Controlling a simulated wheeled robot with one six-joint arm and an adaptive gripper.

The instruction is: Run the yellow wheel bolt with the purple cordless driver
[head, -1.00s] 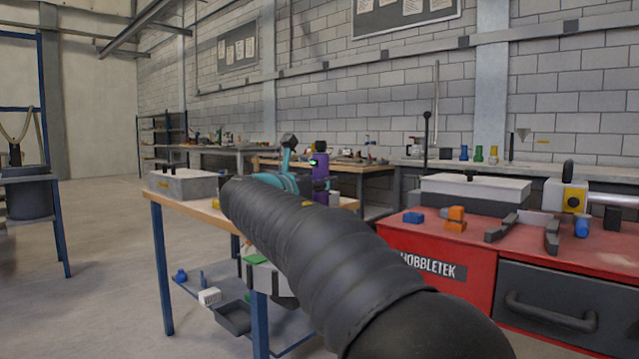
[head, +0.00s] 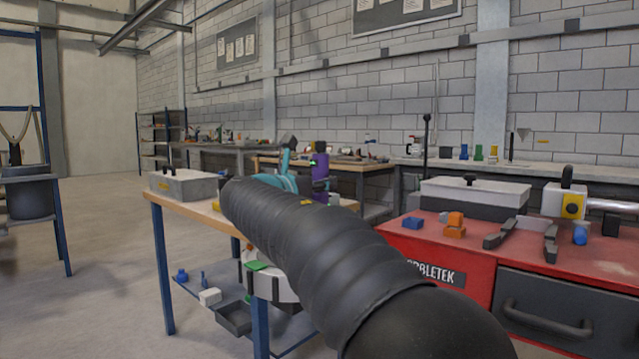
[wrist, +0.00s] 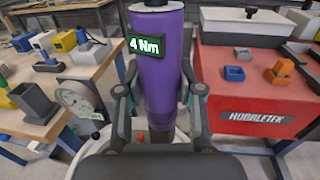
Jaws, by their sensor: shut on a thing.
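The purple cordless driver (wrist: 160,65) stands roughly upright in my gripper (wrist: 160,98) in the wrist view, with a green "4 Nm" on its black display. The gripper's two fingers are shut on its body, one on each side. In the head view the driver (head: 320,172) shows beyond my black ribbed arm, at the right end of the wooden-topped table. The driver's lower end is hidden in the wrist view. I cannot make out the yellow wheel bolt in either view.
The wooden-topped table (head: 180,196) carries a grey lidded box (head: 184,184). The red cart (wrist: 245,95) stands close on the right, with an orange block (head: 455,220), a blue block (head: 413,222) and a pale lidded box (head: 475,191). Open floor lies at left.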

